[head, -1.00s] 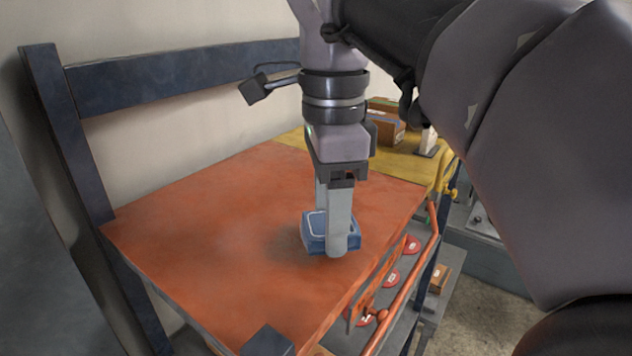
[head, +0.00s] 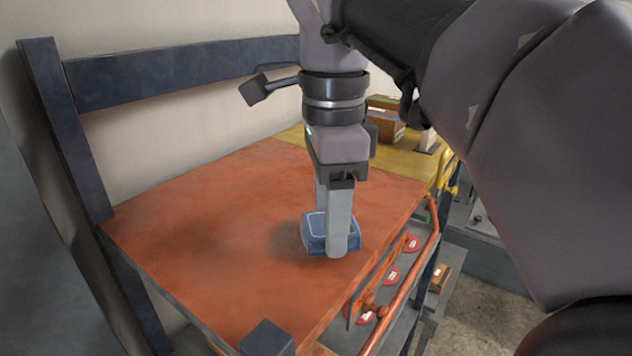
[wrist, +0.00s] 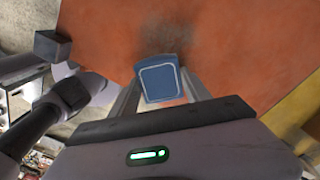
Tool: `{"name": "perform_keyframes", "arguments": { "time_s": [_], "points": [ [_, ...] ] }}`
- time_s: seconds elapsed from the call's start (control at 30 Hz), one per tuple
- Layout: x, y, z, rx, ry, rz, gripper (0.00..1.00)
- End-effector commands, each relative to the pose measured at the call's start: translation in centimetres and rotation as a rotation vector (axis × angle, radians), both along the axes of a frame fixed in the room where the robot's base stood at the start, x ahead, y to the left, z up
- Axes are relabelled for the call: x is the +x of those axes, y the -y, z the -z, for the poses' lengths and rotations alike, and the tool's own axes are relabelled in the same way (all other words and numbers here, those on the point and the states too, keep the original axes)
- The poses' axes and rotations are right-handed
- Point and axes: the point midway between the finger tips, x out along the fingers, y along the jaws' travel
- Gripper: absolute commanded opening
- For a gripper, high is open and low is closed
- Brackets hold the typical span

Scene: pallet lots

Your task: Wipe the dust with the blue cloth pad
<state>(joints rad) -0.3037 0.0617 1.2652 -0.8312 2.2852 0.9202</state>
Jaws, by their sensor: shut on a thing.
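The blue cloth pad (head: 316,234) has a pale outline on its top and sits low at the orange tabletop (head: 200,230), seemingly touching it. My gripper (head: 337,250) points down and is shut on the pad. In the wrist view the pad (wrist: 160,82) lies between my two fingers. A dark, dusty smudge (head: 284,240) shows on the orange surface beside the pad, to its left in the head view. In the wrist view the smudge (wrist: 155,38) spreads beyond the pad's far edge. The surface under the pad is hidden.
A yellow tabletop (head: 408,158) adjoins at the back right, with boxes (head: 385,125) on it. A dark blue rail (head: 180,75) runs along the back. An orange handrail (head: 402,290) runs along the right edge. A dark post end (head: 267,338) stands at the front corner. The orange top's left part is clear.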

Motion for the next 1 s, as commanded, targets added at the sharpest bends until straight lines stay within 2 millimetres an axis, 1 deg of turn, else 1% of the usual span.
{"name": "perform_keyframes", "arguments": {
  "time_s": [0.63,0.73,0.87,1.0],
  "points": [
    [0.0,0.0,1.4,0.0,0.0,0.0,0.23],
    [0.0,-0.1,1.3,0.0,0.0,0.0,0.23],
    [0.6,-0.7,1.0,-0.001,0.0,-0.001,0.23],
    [1.5,-2.0,0.8,0.0,-0.001,-0.002,0.23]
  ]
}}
